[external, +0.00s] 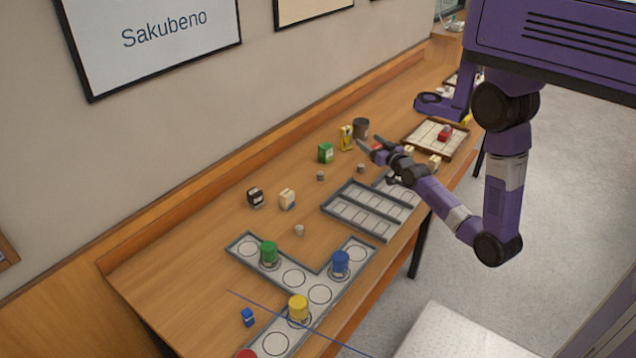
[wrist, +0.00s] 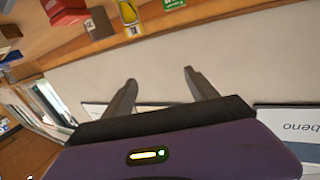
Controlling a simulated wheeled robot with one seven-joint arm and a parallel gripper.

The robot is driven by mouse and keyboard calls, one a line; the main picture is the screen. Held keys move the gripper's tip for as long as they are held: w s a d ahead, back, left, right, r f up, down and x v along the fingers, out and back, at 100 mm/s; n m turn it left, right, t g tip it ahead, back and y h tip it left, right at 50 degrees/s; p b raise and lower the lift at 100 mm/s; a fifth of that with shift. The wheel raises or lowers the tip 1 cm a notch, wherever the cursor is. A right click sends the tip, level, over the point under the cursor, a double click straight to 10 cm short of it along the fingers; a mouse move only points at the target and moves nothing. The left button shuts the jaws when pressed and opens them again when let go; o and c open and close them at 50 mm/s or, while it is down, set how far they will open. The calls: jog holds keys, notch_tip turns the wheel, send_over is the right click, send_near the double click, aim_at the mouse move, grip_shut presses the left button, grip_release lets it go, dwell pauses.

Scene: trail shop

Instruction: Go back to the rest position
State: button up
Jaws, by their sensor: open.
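My gripper (external: 368,148) is at the end of my purple arm, above the far part of the wooden table (external: 215,257) in the external view. In the wrist view my gripper (wrist: 160,82) shows two dark fingers spread apart with nothing between them. Behind the fingers there is the wall and a framed sign. In the external view the gripper appears close to a dark grey can (external: 361,128), but I cannot tell the exact gap.
A grey board of circles (external: 320,294) carries green (external: 268,252), blue (external: 340,262) and yellow (external: 298,308) pieces. A grey slotted tray (external: 362,212) and a brown tray (external: 417,141) lie nearer the arm. Small boxes, including a green one (external: 325,153), stand towards the wall.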

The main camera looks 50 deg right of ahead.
jog(key=s+a+n+y, duration=0.1)
jog(key=s+a+y, duration=0.1)
jog(key=s+a, duration=0.4)
jog(key=s+a+r+n+g+y, duration=0.1)
jog(key=s+a, duration=0.4)
jog(key=s, duration=0.7)
jog(key=s+a+r+n+y, duration=0.1)
jog(key=s+a+n+y, duration=0.2)
jog(key=s+a, duration=0.3)
jog(key=s+y, duration=0.1)
jog(key=s, duration=0.2)
jog(key=shift+a+g, duration=0.3)
